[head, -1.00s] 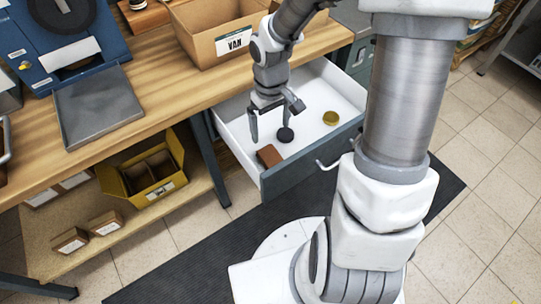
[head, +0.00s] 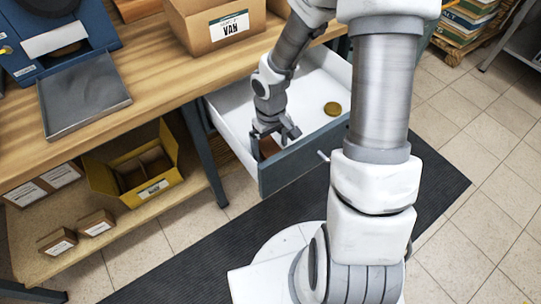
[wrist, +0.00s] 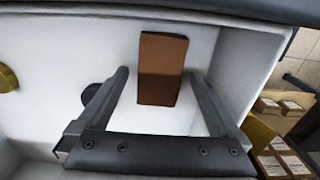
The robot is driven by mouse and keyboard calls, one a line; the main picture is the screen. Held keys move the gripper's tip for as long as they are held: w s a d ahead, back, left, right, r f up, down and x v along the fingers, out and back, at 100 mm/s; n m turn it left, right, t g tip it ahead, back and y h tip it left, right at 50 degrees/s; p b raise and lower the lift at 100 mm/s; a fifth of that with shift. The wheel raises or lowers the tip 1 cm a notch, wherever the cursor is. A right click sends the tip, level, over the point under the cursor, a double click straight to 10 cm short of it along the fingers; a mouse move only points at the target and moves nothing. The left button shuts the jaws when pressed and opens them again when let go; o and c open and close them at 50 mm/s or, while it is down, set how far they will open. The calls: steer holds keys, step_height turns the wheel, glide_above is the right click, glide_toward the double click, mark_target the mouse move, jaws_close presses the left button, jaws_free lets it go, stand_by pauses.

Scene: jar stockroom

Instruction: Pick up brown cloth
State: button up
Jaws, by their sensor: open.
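The brown cloth (wrist: 162,68) is a folded brown rectangle lying on the white floor of the open drawer (head: 308,85), near its front left corner. In the head view the cloth (head: 268,146) is mostly hidden behind my gripper (head: 274,135). In the wrist view my gripper (wrist: 163,82) is open, its two fingers apart, with the cloth between and slightly beyond the fingertips. Nothing is held. I cannot tell whether the fingers touch the cloth.
A gold round lid (head: 332,108) lies in the drawer, also seen in the wrist view (wrist: 8,78). A dark disc (wrist: 92,94) lies beside the left finger. The drawer front (head: 305,158) and side walls stand close around my gripper. A cardboard VAN box (head: 205,38) sits on the bench.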

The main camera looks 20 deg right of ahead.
mark_target(270, 150)
steer(key=shift+f, duration=0.15)
steer(key=shift+c, duration=0.3)
steer(key=c, duration=1.3)
step_height(270, 150, up, 10)
steer(key=p, duration=0.5)
